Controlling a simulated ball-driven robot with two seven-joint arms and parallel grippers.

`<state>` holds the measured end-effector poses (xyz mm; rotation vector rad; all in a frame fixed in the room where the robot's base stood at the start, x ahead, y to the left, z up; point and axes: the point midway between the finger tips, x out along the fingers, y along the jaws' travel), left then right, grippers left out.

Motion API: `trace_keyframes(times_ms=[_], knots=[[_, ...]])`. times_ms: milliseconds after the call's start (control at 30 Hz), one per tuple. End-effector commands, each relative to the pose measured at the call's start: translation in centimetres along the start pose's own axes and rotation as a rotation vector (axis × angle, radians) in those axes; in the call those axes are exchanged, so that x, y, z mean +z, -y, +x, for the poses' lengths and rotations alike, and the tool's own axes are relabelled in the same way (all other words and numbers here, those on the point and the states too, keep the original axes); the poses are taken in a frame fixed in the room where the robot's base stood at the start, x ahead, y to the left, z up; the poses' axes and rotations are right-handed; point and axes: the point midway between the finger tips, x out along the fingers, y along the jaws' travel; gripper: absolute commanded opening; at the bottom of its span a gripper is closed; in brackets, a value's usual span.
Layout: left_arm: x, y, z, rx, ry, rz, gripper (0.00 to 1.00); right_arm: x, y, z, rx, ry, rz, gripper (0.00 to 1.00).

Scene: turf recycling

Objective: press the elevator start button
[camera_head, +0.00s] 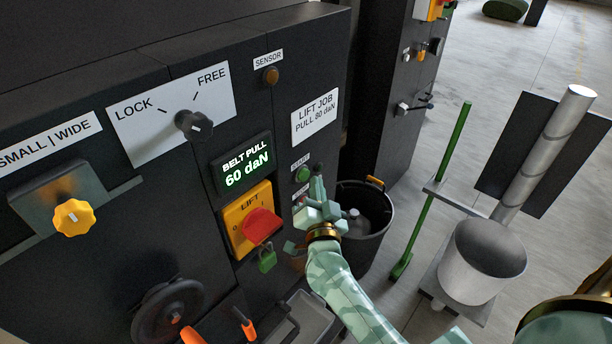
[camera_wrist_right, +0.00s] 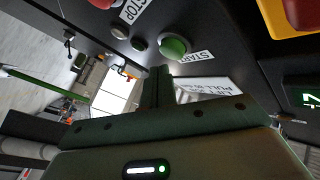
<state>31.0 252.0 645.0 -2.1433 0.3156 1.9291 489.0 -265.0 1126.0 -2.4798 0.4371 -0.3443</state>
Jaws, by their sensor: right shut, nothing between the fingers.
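The green start button (camera_head: 302,174) sits on the black control panel under a START label. In the right wrist view the button (camera_wrist_right: 174,46) is close to my fingers, beside its START label (camera_wrist_right: 200,57). My right gripper (camera_head: 318,186) is shut and empty, just right of and below the button in the head view. Its fingertips also show in the right wrist view (camera_wrist_right: 160,72), just below the button; I cannot tell whether they touch it. A STOP label (camera_wrist_right: 133,10) stands beside other small round controls. My left gripper is not in view.
The red LIFT switch (camera_head: 261,226) on a yellow plate, with a green padlock (camera_head: 267,260), is left of the gripper. A display (camera_head: 243,164) reads BELT PULL 60 daN. A black bin (camera_head: 375,238) stands behind the gripper.

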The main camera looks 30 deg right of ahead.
Motion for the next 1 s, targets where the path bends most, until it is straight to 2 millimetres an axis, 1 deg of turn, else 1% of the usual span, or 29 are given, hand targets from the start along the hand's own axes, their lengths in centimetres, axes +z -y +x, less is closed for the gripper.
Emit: trace_keyframes(times_ms=[333,1000], knots=[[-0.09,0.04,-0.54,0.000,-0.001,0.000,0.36,0.31,0.47,0.54,0.000,0.001,0.000,0.00],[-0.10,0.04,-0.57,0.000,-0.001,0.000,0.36,0.54,0.63,0.82,0.000,-0.001,0.000,0.00]])
